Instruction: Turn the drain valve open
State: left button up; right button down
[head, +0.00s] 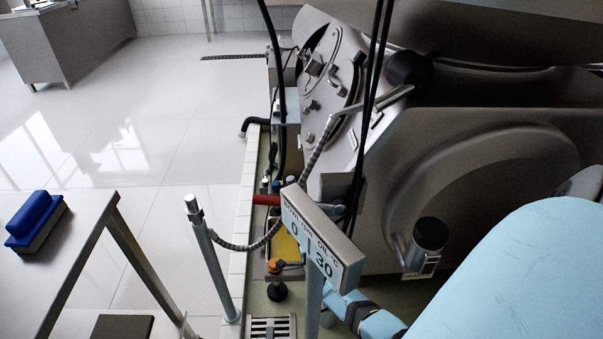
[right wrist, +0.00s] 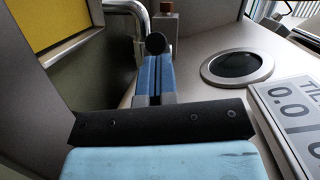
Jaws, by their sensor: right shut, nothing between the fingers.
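In the right wrist view a round black knob (right wrist: 156,43) shows just beyond my right gripper's fingertips, in front of a chrome pipe (right wrist: 140,22) and a small metal block (right wrist: 165,24). It may be the drain valve's handle; I cannot tell surely, nor whether the fingers touch it. My right gripper (right wrist: 154,60) is shut and empty, its blue fingers together. In the head view the right gripper (head: 338,298) is low, partly hidden behind the display box (head: 322,243). A red lever (head: 266,199) and an orange knob (head: 273,266) are to its left. My left gripper is not in view.
The large steel separator (head: 470,190) fills the right side. The display box on its post, a flexible hose (head: 240,245) and black cables (head: 372,90) crowd the gripper. A floor grate (head: 270,327) is below. White floor at left is open, with a blue brush (head: 36,218).

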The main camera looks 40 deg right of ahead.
dwell(0.3)
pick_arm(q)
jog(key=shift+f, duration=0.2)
pick_arm(e)
jog(key=shift+w+a, duration=0.2)
jog(key=shift+w, duration=0.1)
